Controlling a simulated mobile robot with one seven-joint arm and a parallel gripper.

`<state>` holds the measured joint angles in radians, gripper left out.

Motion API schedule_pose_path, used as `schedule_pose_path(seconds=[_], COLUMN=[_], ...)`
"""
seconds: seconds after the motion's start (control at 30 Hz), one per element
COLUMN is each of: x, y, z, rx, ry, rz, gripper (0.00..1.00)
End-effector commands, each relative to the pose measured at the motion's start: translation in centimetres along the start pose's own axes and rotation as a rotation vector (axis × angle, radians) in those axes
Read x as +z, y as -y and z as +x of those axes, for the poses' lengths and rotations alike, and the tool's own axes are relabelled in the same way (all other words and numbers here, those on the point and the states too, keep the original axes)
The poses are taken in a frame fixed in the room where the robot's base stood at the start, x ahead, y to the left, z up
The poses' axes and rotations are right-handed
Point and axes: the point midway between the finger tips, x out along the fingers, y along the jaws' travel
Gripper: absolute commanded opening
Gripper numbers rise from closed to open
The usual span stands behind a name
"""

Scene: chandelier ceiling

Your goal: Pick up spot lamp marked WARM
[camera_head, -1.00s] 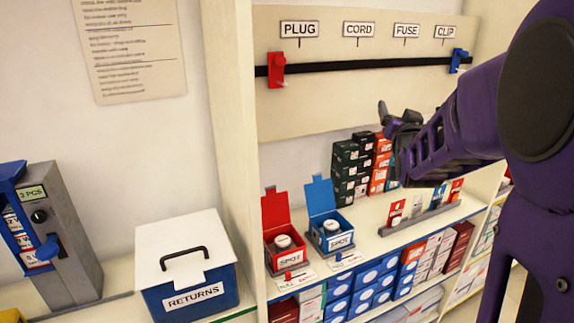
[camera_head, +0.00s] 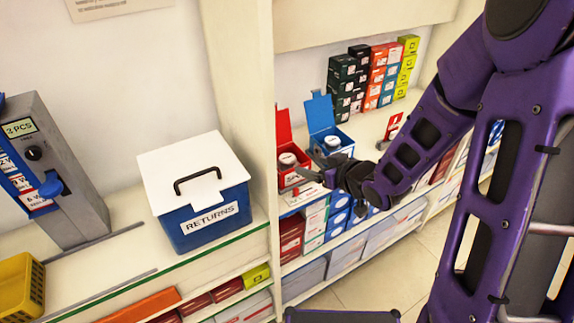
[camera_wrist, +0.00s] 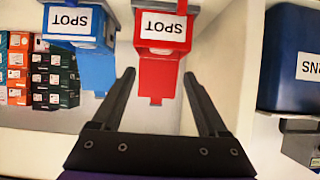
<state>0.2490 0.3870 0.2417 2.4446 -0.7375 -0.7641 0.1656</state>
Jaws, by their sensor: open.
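Two open boxes stand side by side on the shelf, a red box (camera_head: 284,180) and a blue box (camera_head: 346,137). Each holds a round white-topped spot lamp: one in the red box (camera_head: 288,159), one in the blue box (camera_head: 332,142). No WARM marking is readable on either. In the wrist view, the red box (camera_wrist: 164,46) and the blue box (camera_wrist: 97,68) carry SPOT labels, seen upside down. My gripper (camera_head: 320,168) is open and empty beside the boxes, partly covering their fronts. In the wrist view its fingers (camera_wrist: 162,88) spread below the red box.
A blue RETURNS bin (camera_head: 210,235) with a white lid stands on the left counter, beyond an upright partition (camera_head: 247,90). Stacked small cartons (camera_head: 375,75) line the back of the shelf. A grey dispenser (camera_head: 65,170) and yellow basket (camera_head: 20,287) are at far left.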

Motion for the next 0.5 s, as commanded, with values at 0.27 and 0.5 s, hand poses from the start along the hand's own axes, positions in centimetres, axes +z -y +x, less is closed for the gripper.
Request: schedule_pose_path(seconds=[0.27,0.5], x=[0.1,0.0], y=[0.1,0.0], z=[5.8,7.7], rx=[-0.001,0.002], ry=[0.000,0.000], rz=[0.001,0.001], gripper=[0.77,0.77])
